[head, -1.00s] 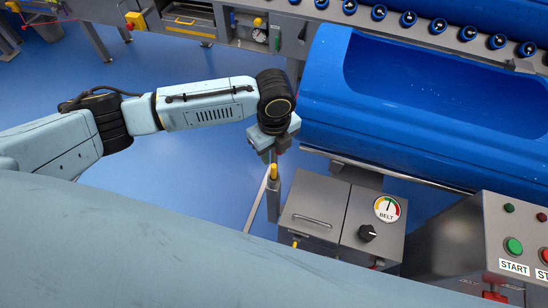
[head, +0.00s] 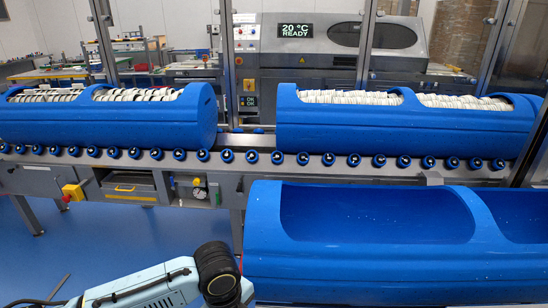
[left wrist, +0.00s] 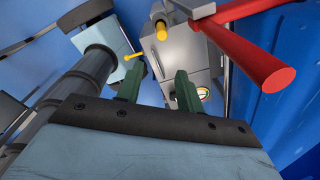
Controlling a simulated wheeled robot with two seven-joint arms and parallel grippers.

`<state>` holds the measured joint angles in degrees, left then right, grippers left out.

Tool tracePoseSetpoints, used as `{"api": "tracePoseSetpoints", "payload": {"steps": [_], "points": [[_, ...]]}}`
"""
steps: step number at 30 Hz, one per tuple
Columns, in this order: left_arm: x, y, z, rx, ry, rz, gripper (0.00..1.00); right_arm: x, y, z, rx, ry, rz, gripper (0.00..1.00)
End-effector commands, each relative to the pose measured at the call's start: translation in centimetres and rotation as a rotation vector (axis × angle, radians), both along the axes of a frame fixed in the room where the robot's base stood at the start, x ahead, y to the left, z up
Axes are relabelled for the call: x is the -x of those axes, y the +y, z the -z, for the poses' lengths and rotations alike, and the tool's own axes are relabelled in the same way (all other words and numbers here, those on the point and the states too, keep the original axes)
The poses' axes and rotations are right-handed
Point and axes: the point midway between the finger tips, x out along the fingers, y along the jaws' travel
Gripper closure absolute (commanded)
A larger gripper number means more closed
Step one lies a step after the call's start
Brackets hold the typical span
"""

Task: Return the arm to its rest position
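My left arm (head: 150,288) enters the head view at the bottom left, with its black wrist joint just left of the empty blue tub (head: 262,238). Its gripper is below the frame there. In the left wrist view my left gripper (left wrist: 158,74) shows two green fingers standing apart with nothing between them. Beyond the fingers are a grey box (left wrist: 190,52) with a gauge and a yellow-tipped post (left wrist: 160,30). My right gripper is in neither current view.
A red bar (left wrist: 255,62) crosses the upper right of the left wrist view, close to the gripper. Two filled blue tubs (head: 190,125) (head: 400,130) stand on the roller conveyor (head: 330,172).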

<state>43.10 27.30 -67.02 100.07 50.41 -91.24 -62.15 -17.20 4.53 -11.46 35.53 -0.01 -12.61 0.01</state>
Motion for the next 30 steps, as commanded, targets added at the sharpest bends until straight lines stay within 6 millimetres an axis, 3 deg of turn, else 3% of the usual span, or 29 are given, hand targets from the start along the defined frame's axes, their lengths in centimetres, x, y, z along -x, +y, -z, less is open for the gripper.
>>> {"api": "tracePoseSetpoints", "payload": {"steps": [6,10,14,20,30], "points": [[4.3,-4.4,0.3,0.179,-0.001,-0.238,0.63,0.0,0.0,0.0,0.0,0.0,0.0,0.64],[6.0,-5.4,-0.1,0.275,0.0,-0.441,0.63,0.0,0.0,0.0,0.0,0.0,0.0,0.64],[7.4,-5.1,-0.5,0.352,0.008,-0.674,0.63,0.0,0.0,0.0,0.0,0.0,0.0,0.64],[9.4,-2.0,-0.6,0.417,0.014,-1.08,0.63,0.0,-0.1,0.0,0.001,0.0,0.0,0.64],[14.1,6.7,0.2,0.377,-0.04,-1.697,0.63,0.0,-0.1,0.0,0.001,0.0,0.0,0.64]]}}
